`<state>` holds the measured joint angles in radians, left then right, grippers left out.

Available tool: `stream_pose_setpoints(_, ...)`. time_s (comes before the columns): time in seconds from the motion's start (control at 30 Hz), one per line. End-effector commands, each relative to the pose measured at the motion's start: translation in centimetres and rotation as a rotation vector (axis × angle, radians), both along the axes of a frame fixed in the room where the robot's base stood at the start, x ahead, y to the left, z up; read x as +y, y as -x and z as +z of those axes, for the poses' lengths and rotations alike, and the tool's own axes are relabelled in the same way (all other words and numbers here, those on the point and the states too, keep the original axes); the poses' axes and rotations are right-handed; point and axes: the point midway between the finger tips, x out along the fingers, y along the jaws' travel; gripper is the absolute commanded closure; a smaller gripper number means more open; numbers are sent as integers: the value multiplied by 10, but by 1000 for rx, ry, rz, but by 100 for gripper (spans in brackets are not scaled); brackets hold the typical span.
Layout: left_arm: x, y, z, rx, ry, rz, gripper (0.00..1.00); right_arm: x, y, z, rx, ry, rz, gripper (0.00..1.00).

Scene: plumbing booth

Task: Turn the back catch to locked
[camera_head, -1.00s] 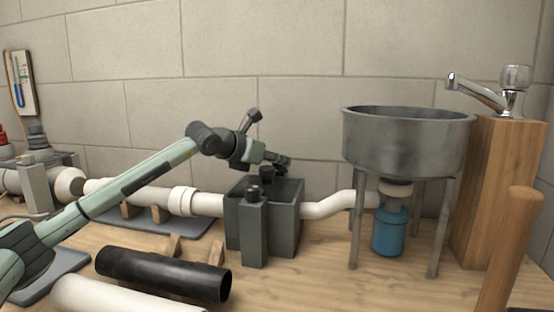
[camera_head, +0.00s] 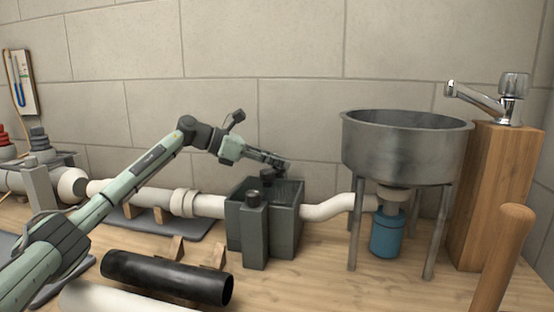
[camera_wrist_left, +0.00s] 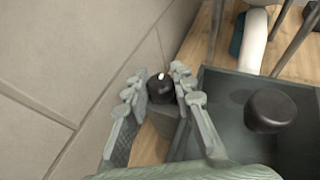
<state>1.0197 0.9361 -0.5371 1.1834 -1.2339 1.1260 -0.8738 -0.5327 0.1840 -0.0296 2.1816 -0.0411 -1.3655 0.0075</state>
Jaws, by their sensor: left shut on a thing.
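The back catch is a dark round knob with a pale mark on top (camera_wrist_left: 160,88), on a grey post behind the grey box. In the head view my left gripper hides it. My left gripper (camera_head: 279,164) is over the back edge of the box, and its fingers (camera_wrist_left: 159,84) are closed on the knob from both sides in the left wrist view. My right gripper is out of view.
The open grey box (camera_head: 288,226) joins white pipes on both sides. A metal basin (camera_head: 405,148) on legs stands to the right, with a blue bottle (camera_head: 387,234) under it. A black pipe (camera_head: 165,276) lies in front. The stone wall (camera_head: 300,120) is close behind.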

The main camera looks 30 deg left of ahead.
Motion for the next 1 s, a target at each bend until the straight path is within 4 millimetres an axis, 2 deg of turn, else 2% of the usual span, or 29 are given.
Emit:
stream_pose_setpoints(0.57, 0, 0, 0, -1, -3, -40, 100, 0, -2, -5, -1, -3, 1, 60)
stream_pose_setpoints(0.6, 0, 0, 0, -1, -2, -40, 75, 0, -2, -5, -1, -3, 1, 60)
stream_pose_setpoints(0.77, 0, 0, 0, -1, -2, -40, 55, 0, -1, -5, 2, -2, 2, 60)
stream_pose_setpoints(1.0, 0, 0, 0, -1, -2, -40, 54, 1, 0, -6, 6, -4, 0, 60)
